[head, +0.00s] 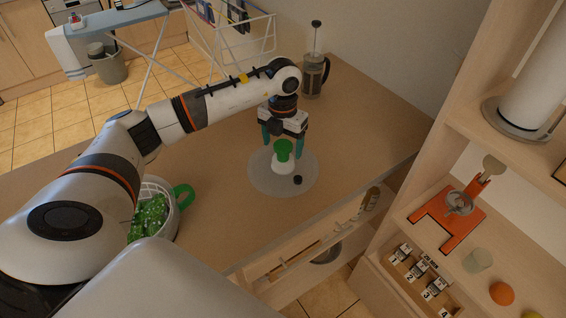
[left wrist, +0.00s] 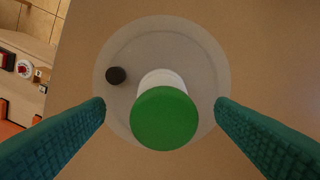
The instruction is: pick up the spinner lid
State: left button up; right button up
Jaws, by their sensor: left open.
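The spinner lid is a grey round disc (head: 258,178) lying flat on the wooden counter, with a white post and a green knob (head: 283,149) standing up from its middle. A small black button (head: 298,180) sits on the disc. My left gripper (head: 285,145) points down over the knob, with its teal fingers apart. In the left wrist view the green knob (left wrist: 164,118) is between the open fingers, with a gap on each side, and the disc (left wrist: 205,60) and black button (left wrist: 116,75) show beyond. My right gripper is not in view.
A white basket with green contents (head: 152,212) and a green handle stands at the left on the counter. A French press (head: 314,75) stands behind my gripper. Shelves with an orange stand (head: 447,217) are at the right. The counter right of the disc is clear.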

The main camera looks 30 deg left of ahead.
aim_at(283, 156)
pick_arm(q)
jog(key=f, duration=0.1)
jog(key=f+p, duration=0.2)
jog(key=shift+w+a+f, duration=0.15)
jog(key=shift+w+f, duration=0.2)
jog(key=shift+f, duration=0.05)
notch_tip(283, 156, down, 2)
jog(key=shift+f, duration=0.2)
jog(key=c, duration=1.1)
jog(key=shift+c, duration=0.6)
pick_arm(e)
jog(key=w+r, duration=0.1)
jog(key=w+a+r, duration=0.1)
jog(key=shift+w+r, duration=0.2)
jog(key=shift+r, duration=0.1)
pick_arm(q)
jog(key=shift+w, duration=0.1)
